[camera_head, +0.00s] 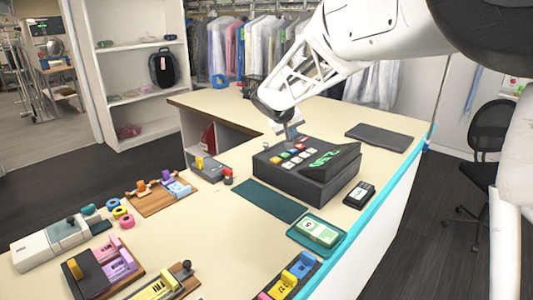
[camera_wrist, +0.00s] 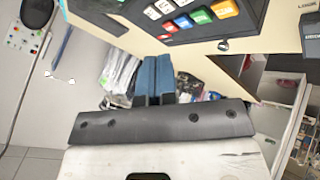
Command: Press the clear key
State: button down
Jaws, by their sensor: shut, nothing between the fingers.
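The black cash register (camera_head: 310,172) stands on the counter with a green-lit display (camera_head: 322,158). On its sloped top are several coloured keys (camera_head: 292,153): white, red, orange, green, blue and yellow. In the wrist view the keys show upside down at the top, with a red key (camera_wrist: 170,27), a blue key (camera_wrist: 183,22), a green key (camera_wrist: 201,16) and an orange key (camera_wrist: 224,8). Their labels are too small to read, so I cannot tell which is clear. My gripper (camera_head: 289,138) is shut and empty, pointing down just behind the keys; its fingers (camera_wrist: 155,62) show together in the wrist view.
A dark green mat (camera_head: 262,200) lies before the register. A teal tray with notes (camera_head: 316,231) and a small black device (camera_head: 359,194) are at the right edge. A dark flat pad (camera_head: 380,137) lies behind. Wooden boards with coloured blocks (camera_head: 160,195) fill the left.

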jog(key=t, duration=0.1)
send_over(274, 159)
notch_tip(274, 159, down, 3)
jog(key=shift+n, duration=0.4)
jog(key=shift+f, duration=0.15)
jog(key=shift+f, duration=4.25)
jog(key=shift+f, duration=0.85)
jog(key=shift+r, duration=0.2)
jog(key=shift+d+r, duration=0.1)
jog(key=shift+r, duration=0.5)
jog(key=shift+r, duration=0.15)
jog(key=shift+r, duration=2.4)
